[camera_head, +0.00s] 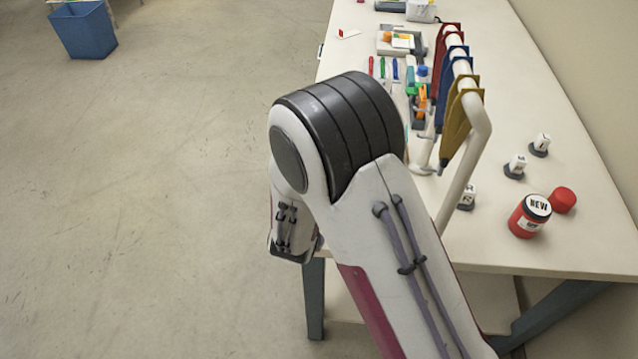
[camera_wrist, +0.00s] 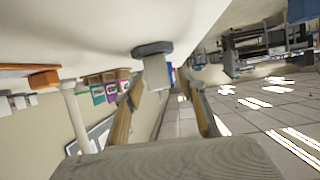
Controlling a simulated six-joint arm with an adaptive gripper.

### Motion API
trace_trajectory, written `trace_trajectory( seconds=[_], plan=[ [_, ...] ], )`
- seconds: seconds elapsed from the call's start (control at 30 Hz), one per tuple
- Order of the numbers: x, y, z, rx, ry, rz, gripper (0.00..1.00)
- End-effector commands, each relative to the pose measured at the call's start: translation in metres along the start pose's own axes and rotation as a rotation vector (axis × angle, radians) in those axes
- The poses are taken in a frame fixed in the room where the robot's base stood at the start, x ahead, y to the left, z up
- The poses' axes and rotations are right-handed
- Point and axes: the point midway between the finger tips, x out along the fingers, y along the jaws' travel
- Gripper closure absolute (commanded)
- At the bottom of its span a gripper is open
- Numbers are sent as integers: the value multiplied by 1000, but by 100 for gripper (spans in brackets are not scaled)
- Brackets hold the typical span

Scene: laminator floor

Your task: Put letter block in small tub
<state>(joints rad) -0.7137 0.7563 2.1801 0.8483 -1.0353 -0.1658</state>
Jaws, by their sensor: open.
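Three white letter blocks on dark bases stand on the table in the head view: one at the back (camera_head: 540,144), one in the middle (camera_head: 516,164) and one nearer the front (camera_head: 467,197), partly hidden. The wrist view looks upside down. There my gripper (camera_wrist: 166,92) is open, its two fingers apart. A white block on a grey base (camera_wrist: 155,68) shows beyond the fingers, its letter unreadable. The head view does not show my gripper's fingers.
A pipe rack (camera_head: 482,150) with red, blue and yellow hanging pieces rises over the table. Pens, small trays (camera_head: 398,42) and tools lie at the back left. A blue bin (camera_head: 84,30) stands on the floor. The table around the tub is mostly clear.

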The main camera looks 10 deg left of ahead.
Motion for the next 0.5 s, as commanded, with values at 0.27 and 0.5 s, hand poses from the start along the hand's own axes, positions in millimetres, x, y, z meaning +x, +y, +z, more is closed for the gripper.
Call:
trace_trajectory(
  seconds=[0.27, 0.5],
  plan=[
    [0, 0, 0, 0, 0, 0, 91],
    [0, 0, -1, 1, 3, 0, 100]
  ],
)
